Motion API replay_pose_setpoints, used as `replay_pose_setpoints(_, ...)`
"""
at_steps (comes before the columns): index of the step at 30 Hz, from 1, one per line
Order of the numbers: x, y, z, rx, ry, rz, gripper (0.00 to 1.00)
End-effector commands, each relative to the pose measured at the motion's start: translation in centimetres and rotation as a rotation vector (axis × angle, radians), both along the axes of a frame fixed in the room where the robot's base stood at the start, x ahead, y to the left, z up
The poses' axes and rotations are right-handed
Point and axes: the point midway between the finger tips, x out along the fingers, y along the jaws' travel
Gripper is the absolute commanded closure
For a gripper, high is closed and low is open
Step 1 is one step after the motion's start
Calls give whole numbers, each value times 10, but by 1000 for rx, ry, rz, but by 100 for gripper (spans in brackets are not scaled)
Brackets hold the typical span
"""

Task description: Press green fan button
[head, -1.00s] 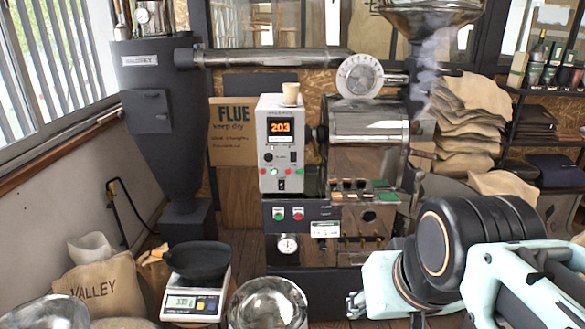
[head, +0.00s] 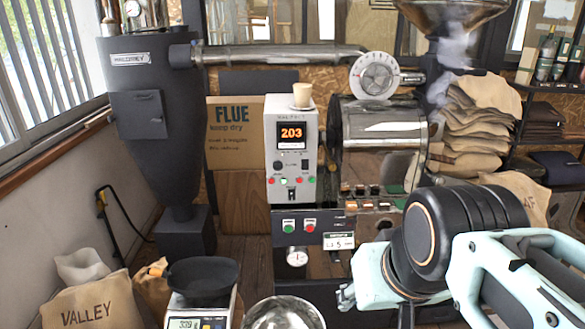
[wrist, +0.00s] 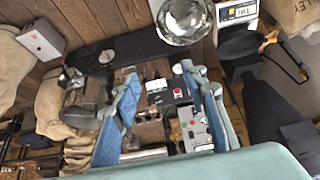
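The roaster (head: 380,135) stands ahead in the head view. Its dark lower panel carries a green button (head: 289,226) at left and a red button (head: 310,226) beside it; their labels are too small to read. The white control box (head: 291,165) above shows 203 and has small red and green buttons. My gripper is open and empty in the wrist view (wrist: 163,105), its two blue fingers apart, with the roaster beyond them. A red button (wrist: 178,92) shows between the fingers; I cannot make out the lower panel's green one there. In the head view my arm is right of the buttons, apart from them.
A scale (head: 201,309) with a black pan (head: 203,277) and a metal bowl (head: 284,314) stand in front of the roaster. A VALLEY sack (head: 90,305) is at lower left. A paper cup (head: 302,95) stands on the control box. Stacked sacks (head: 470,130) are at right.

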Motion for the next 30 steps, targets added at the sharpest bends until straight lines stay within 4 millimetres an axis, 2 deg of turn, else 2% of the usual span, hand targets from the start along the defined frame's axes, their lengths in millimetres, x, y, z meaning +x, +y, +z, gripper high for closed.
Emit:
replay_pose_setpoints(3, 0, 0, 0, 0, 0, 0, 61)
replay_pose_setpoints(14, 0, 0, 0, 0, 0, 0, 100)
replay_pose_setpoints(30, 0, 0, 0, 0, 0, 0, 100)
